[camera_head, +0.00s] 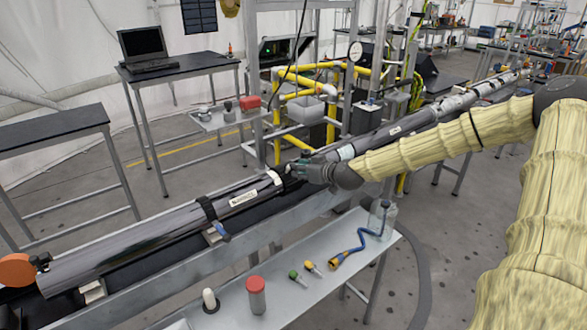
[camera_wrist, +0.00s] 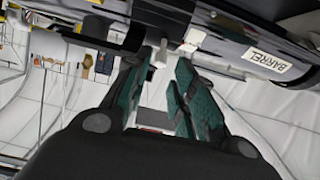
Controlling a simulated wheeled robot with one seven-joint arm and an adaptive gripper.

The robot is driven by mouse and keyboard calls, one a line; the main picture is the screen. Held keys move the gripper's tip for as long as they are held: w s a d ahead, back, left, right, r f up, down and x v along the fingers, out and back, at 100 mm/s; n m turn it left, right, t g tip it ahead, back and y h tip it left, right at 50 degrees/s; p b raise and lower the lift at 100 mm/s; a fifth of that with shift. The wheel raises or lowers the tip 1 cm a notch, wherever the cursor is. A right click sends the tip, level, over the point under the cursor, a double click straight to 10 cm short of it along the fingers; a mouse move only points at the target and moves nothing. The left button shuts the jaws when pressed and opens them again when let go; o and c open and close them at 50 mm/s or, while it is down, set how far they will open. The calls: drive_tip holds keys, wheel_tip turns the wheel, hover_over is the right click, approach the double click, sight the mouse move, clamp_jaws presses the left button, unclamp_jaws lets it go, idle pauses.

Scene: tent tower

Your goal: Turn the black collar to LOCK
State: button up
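The black collar (camera_head: 286,173) is a dark ring around the long grey tube, beside a white band. In the wrist view, a dark ring section (camera_wrist: 160,18) that looks like the collar crosses the top, with a small pale tab below it and a white block (camera_wrist: 194,37) to its right. My gripper (camera_head: 297,168) is at the collar in the head view. In the wrist view my gripper (camera_wrist: 166,62) has its teal fingers apart, tips just below the ring, the pale tab near the left tip. Contact cannot be told. No LOCK mark is legible.
The tube's BARREL label (camera_head: 243,198) lies left of the collar. The tube rests along a rail (camera_head: 200,260). A front bench (camera_head: 300,300) holds a red-capped jar, small connectors, a blue cable and a clear container. Yellow pipework (camera_head: 300,80) stands behind.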

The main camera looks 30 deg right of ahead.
drive_tip(key=shift+x, duration=2.25)
clamp_jaws()
